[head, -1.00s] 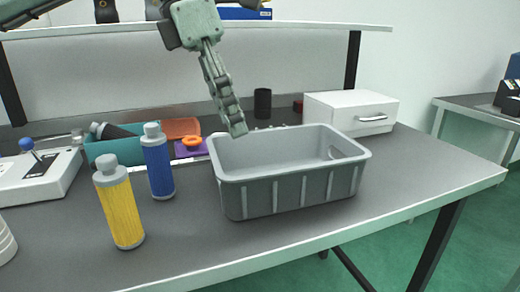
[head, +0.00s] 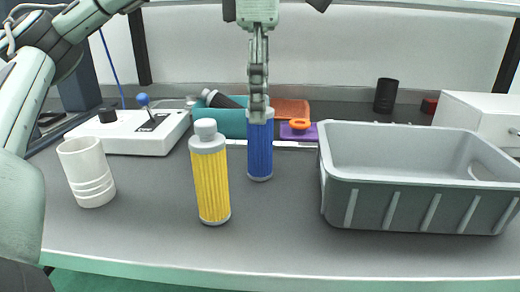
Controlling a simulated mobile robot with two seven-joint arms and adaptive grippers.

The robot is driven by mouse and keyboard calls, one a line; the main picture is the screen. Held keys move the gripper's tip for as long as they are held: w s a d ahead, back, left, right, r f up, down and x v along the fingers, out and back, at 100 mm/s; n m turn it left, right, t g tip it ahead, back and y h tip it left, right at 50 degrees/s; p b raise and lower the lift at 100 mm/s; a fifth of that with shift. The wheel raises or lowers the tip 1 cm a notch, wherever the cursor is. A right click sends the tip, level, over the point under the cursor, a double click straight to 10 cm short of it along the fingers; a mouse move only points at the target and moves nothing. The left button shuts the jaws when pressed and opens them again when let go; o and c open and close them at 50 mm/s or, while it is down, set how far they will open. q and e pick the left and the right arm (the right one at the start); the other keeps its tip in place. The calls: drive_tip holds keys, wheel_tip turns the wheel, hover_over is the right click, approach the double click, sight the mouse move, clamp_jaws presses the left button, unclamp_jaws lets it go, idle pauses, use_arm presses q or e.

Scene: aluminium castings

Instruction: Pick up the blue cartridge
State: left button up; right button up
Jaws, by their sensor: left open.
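The blue cartridge (head: 260,150) stands upright on the grey bench, with ribbed blue sides and a grey base. My left gripper (head: 258,112) hangs down from above, its fingers in front of the cartridge's top in the picture. The cartridge's cap is hidden behind the fingers. The fingers are seen edge-on, open, and I cannot tell whether they touch the cartridge. My right gripper is not in view.
A yellow cartridge (head: 211,180) stands close by, front left. A grey bin (head: 420,205) is at the right. A white cup (head: 86,172), a white control box (head: 135,137) and a teal tray (head: 233,125) stand left and behind. Front bench is clear.

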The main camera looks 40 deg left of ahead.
use_arm(q)
clamp_jaws()
idle(0.5)
